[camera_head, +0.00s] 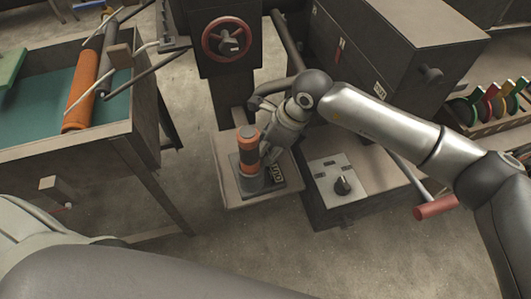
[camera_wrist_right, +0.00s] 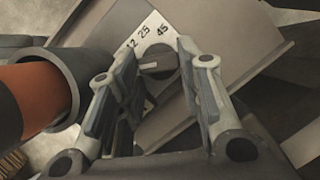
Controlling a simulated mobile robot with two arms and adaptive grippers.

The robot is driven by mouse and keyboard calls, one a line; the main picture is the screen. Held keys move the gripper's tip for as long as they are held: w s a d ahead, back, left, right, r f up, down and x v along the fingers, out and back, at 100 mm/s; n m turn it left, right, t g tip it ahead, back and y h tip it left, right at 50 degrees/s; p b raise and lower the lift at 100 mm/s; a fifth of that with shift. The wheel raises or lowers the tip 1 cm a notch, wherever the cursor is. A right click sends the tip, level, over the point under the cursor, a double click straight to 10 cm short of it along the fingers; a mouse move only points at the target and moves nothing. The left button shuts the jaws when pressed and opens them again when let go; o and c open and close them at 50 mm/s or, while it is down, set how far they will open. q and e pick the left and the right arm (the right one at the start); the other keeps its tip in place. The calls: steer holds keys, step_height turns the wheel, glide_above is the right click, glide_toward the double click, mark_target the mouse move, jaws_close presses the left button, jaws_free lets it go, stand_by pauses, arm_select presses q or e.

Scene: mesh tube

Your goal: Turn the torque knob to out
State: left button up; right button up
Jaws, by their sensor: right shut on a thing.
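The torque knob (camera_wrist_right: 157,66) shows in the right wrist view as a round grey knob with a raised bar. It sits on a pale plate (camera_wrist_right: 145,36) marked with 12, 25 and 45. My right gripper (camera_wrist_right: 155,62) is at the knob, shut on it, with one finger on each side. In the head view my right gripper (camera_head: 269,156) is just right of an orange and black cylinder (camera_head: 247,150) and hides the knob there. The word "out" cannot be read on the plate. My left gripper is not in view.
The cylinder (camera_wrist_right: 42,98) stands close on the left in the wrist view. In the head view, a small stand (camera_head: 228,190) bears it. A box with a black dial (camera_head: 343,186) is to the right, a red handwheel (camera_head: 227,39) behind, and a red-handled crank (camera_head: 436,207) farther right.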

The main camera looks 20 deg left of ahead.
steer(key=shift+w+n+b, duration=0.1)
steer(key=shift+n+b, duration=0.3)
steer(key=o, duration=0.7)
steer(key=shift+o, duration=0.2)
